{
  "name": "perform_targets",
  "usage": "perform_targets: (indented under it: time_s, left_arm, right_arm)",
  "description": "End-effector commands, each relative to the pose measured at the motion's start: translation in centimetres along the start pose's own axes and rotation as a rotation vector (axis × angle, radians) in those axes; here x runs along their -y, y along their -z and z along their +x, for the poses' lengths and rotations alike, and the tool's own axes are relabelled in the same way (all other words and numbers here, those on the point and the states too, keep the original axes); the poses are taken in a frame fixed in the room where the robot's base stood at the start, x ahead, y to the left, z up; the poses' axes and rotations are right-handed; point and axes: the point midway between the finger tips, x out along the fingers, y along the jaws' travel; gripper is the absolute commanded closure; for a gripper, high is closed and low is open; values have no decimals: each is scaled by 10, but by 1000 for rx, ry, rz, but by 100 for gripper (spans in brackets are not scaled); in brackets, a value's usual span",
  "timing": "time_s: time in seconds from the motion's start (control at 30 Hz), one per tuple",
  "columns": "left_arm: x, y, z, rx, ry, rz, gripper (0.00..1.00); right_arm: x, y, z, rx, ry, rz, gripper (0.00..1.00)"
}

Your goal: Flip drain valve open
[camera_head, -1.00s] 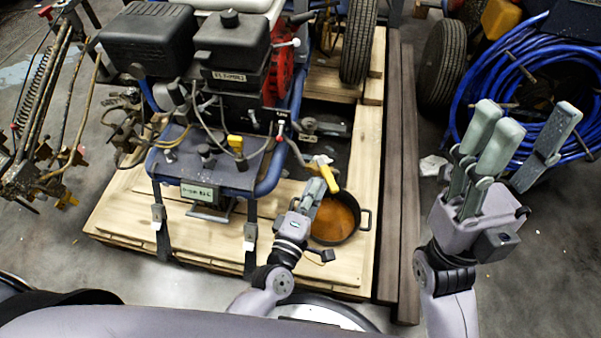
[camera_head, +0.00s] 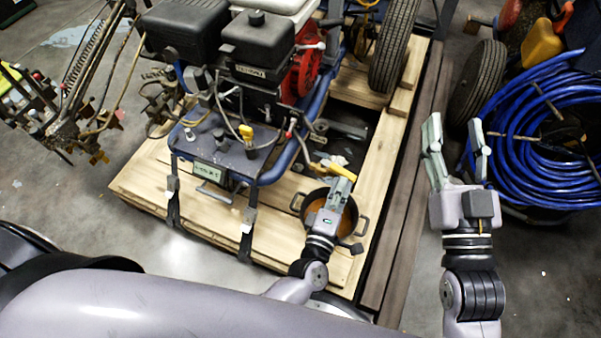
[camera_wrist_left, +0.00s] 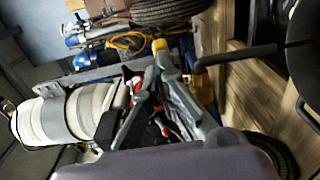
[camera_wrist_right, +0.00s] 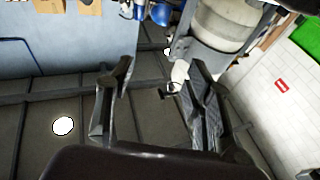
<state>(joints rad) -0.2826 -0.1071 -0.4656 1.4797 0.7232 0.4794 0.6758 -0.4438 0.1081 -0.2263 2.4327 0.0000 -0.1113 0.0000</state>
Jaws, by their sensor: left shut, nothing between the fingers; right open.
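The drain valve's yellow lever (camera_head: 340,171) shows in the head view at the machine's lower right, just above the rim of a black pan (camera_head: 296,202). It slants slightly down to the right. My left gripper (camera_head: 341,182) is shut and empty, its fingertips right by the lever's outer end; I cannot tell whether they touch it. My left arm and gripper hide part of the pan. The left gripper's fingers also show in the left wrist view (camera_wrist_left: 165,78), near yellow parts. My right gripper (camera_head: 455,128) is open and empty, raised at the right, far from the valve.
The engine-driven machine (camera_head: 245,85) stands on a wooden pallet (camera_head: 215,218). Another yellow handle (camera_head: 246,131) sits on its frame. A coiled blue hose (camera_head: 510,150) lies at right behind my right gripper. Dark beams (camera_head: 398,225) run beside the pallet.

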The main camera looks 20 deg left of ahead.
Motion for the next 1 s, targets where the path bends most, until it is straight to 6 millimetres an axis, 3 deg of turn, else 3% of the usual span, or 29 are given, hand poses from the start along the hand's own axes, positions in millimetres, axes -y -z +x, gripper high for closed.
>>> perform_targets:
  time_s: [0.33,1.0]
  left_arm:
    - [-1,-4,7,1,0,-1,100]
    - [0,-5,8,1,-1,-1,100]
  right_arm:
    - [-2,-16,-2,93,-5,-3,52]
    - [-3,-20,-2,112,-6,-3,52]
